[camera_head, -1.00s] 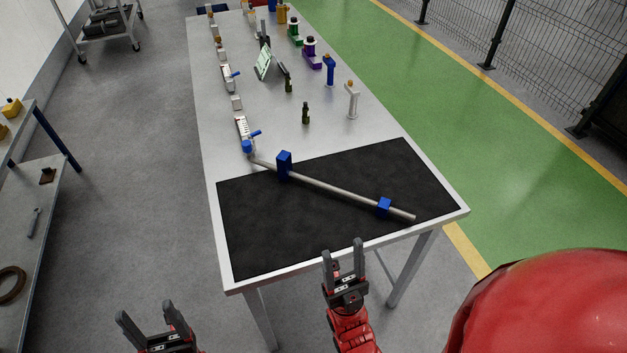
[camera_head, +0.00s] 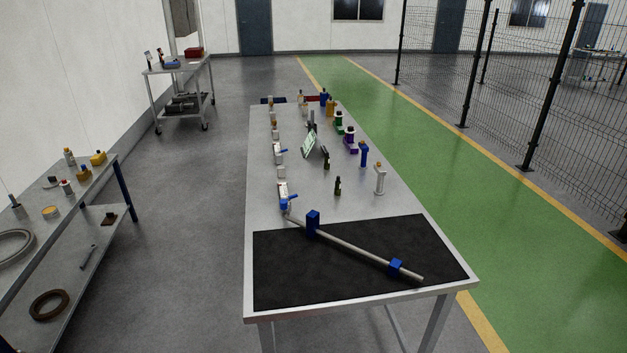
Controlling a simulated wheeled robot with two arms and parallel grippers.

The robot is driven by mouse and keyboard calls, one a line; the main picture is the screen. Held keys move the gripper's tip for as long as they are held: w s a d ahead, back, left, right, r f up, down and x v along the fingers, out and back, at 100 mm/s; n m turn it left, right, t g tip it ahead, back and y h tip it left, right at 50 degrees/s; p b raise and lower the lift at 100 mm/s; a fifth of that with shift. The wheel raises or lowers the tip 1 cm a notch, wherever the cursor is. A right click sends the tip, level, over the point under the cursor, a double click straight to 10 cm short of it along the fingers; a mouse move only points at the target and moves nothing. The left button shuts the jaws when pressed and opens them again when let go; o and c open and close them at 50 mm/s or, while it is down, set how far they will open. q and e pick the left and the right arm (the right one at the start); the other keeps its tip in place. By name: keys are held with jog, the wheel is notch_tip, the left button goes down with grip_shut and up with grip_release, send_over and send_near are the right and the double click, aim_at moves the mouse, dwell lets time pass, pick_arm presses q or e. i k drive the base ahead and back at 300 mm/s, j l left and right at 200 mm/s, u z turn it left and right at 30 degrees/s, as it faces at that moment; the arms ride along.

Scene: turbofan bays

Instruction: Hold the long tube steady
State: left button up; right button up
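The long tube (camera_head: 349,246) is a thin grey rod lying diagonally over the black mat (camera_head: 285,278) at the near end of the table. Its far left end is by a blue clamp-like part on the table. Neither of my grippers shows in this view, and nothing of mine touches the tube.
The grey table (camera_head: 264,178) carries rows of small tools and bottles behind the mat. A side bench (camera_head: 72,232) stands at the left, and a trolley (camera_head: 180,69) stands farther back. Grey floor lies open between bench and table. A mesh fence (camera_head: 480,90) runs beyond the green walkway (camera_head: 430,180).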

aim_at(283, 202)
jog(key=i+j+z, duration=0.15)
jog(key=j+z, duration=0.15)
jog(key=z, duration=0.15)
jog(key=j+z, duration=0.4)
jog(key=i+j+z, duration=0.1)
jog(key=j+z, duration=0.2)
jog(key=z, duration=0.15)
